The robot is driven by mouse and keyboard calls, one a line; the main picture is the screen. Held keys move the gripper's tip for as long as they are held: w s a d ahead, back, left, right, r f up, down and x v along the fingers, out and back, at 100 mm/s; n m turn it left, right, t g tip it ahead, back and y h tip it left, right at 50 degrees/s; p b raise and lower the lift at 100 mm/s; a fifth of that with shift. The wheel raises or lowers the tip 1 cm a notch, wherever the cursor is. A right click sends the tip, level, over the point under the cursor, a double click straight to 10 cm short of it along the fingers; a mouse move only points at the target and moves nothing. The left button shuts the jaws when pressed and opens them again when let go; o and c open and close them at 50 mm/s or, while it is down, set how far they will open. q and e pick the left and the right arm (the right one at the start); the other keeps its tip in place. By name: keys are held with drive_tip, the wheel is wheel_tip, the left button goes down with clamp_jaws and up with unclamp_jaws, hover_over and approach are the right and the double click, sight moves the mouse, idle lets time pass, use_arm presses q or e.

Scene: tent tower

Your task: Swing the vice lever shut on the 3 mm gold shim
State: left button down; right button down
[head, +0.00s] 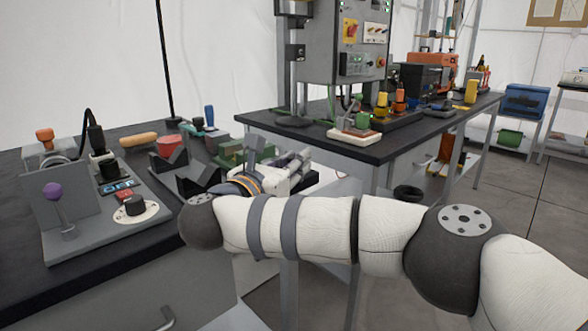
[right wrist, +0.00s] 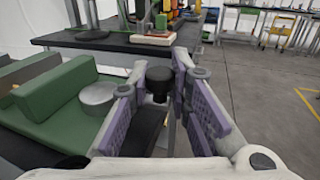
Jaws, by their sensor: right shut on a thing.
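The green vice (head: 232,152) sits on the black bench at the left in the head view. Its green blocks (right wrist: 70,100) fill the left of the right wrist view, with a grey round part (right wrist: 98,97) beside them. My right gripper (head: 292,168) is at the vice's right side. In the right wrist view my right gripper (right wrist: 163,82) has its purple-padded fingers on both sides of the lever's black knob (right wrist: 159,74) and is shut on it. A dark bar (right wrist: 143,130) runs below the knob. I cannot make out the gold shim. My left gripper is not in view.
A second bench (head: 375,150) with a grey machine stands behind. Open floor (head: 470,200) lies to the right.

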drive_tip(key=shift+s+a+h, duration=0.15)
drive_tip(key=shift+a+h, duration=0.05)
drive_tip(key=shift+h, duration=0.1)
drive_tip(key=c, duration=1.5)
unclamp_jaws()
drive_tip(key=shift+o, duration=0.2)
